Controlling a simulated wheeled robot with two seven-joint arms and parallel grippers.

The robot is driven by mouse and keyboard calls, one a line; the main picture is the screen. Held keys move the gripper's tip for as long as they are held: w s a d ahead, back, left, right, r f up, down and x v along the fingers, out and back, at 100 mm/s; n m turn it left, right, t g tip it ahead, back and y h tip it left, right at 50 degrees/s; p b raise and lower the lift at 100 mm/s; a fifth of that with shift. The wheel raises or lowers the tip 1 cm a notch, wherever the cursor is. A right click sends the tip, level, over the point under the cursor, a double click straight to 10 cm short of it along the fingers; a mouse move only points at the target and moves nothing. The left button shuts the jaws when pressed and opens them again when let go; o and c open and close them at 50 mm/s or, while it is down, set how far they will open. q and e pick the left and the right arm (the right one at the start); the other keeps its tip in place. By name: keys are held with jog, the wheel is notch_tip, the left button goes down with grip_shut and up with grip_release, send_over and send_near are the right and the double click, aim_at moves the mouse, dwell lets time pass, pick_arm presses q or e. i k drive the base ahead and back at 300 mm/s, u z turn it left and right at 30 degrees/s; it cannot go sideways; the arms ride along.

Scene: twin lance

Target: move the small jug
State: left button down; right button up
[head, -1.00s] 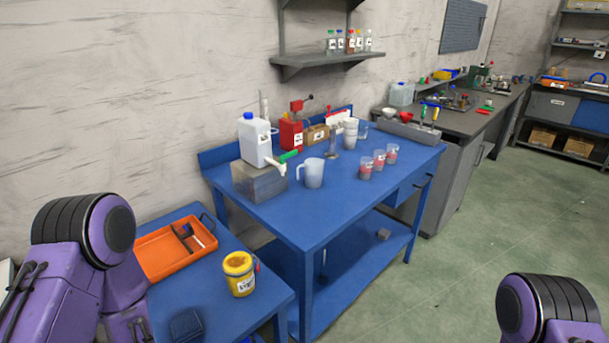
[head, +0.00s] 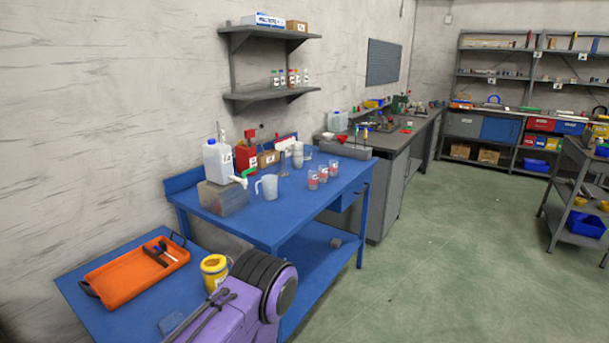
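A small translucent white jug (head: 267,187) with a handle on its left stands upright on the blue workbench (head: 265,231). It is just right of a metal block (head: 224,199) that carries a white canister with a blue cap (head: 217,161). The canister's tap with a green handle (head: 247,172) is close to the jug's upper left. One of my purple arms shows at the bottom centre, well short of the jug. Neither gripper is in the picture.
Several cups with red marks (head: 323,174) stand right of the jug. A lower blue table (head: 90,309) at front left holds an orange tray (head: 138,275) and a yellow tub (head: 214,270). Green floor (head: 430,260) is open at right.

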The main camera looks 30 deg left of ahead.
aim_at(269, 181)
jog(key=z, duration=0.05)
jog(key=i, duration=1.45)
jog(key=u, duration=0.9)
